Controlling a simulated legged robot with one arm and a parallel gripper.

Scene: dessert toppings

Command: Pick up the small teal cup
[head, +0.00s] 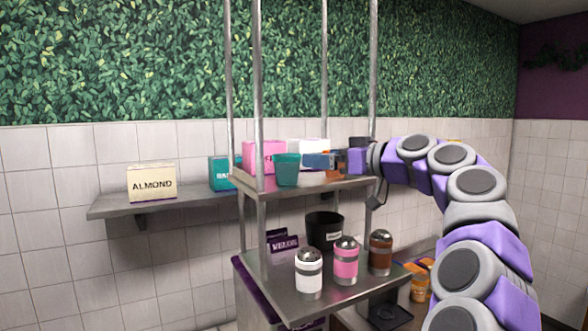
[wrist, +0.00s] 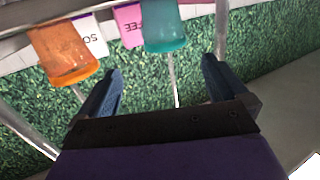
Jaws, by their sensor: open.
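The small teal cup (head: 286,170) stands upright on the upper metal shelf (head: 330,185), near its left front corner in the head view. My gripper (head: 312,160) is at the right of the cup, with its blue fingers pointing left toward it. In the wrist view, which looks inverted, the teal cup (wrist: 165,28) is at the top, ahead of the fingertips and roughly between their lines. My gripper (wrist: 162,68) is open there with nothing between its fingers. The cup is apart from both fingers.
An orange cup (wrist: 64,52) is close to one finger's side. A pink box (head: 258,152) and a white box (head: 308,147) stand behind the teal cup. Metal posts (head: 258,90) rise by the shelf. Shakers (head: 345,262) and a black container (head: 324,229) stand on the lower shelf.

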